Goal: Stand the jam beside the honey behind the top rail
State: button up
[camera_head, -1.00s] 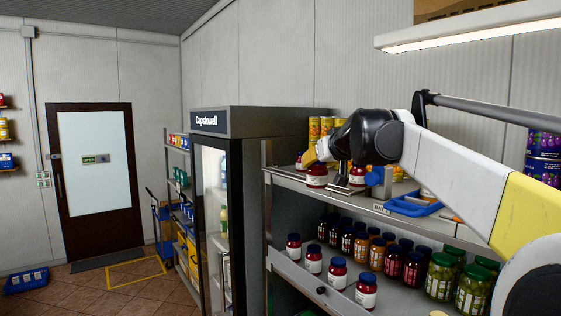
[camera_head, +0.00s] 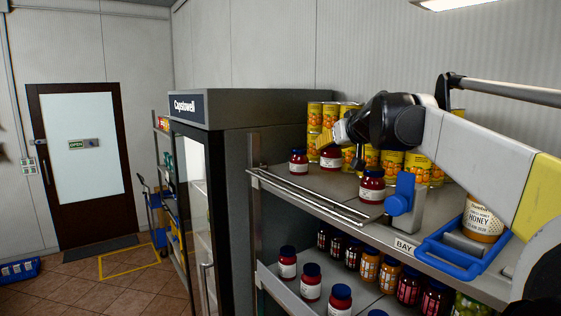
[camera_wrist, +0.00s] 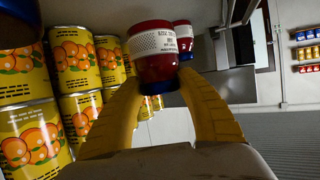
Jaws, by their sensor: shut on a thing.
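My gripper (camera_head: 331,141) has yellow fingers and is shut on a red jam jar (camera_head: 331,159) with a white label and blue lid. In the wrist view the fingers (camera_wrist: 163,84) close around this jar (camera_wrist: 152,62) near its lid. Whether its base touches the shelf is unclear. Other jam jars stand upright on the top shelf, one to the left (camera_head: 298,163) and one nearer the front (camera_head: 372,187). The honey jar (camera_head: 482,221) is at the right, partly hidden by my arm and a blue holder. The metal top rail (camera_head: 305,196) runs along the shelf front.
Stacked yellow fruit cans (camera_head: 390,163) stand behind the jam, also close on the left in the wrist view (camera_wrist: 82,108). A blue clamp-like object (camera_head: 402,197) and a blue open tray (camera_head: 450,262) sit at the front edge. Several jars fill the shelf below.

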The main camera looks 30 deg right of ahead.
aim_at(332, 159)
jog(key=shift+d+f, duration=0.1)
jog(key=shift+f, duration=2.15)
jog(key=shift+f, duration=0.1)
jog(key=o, duration=1.4)
jog(key=shift+p, duration=0.3)
jog(key=b+v, duration=0.1)
jog(key=v, duration=1.1)
jog(key=shift+b, duration=0.4)
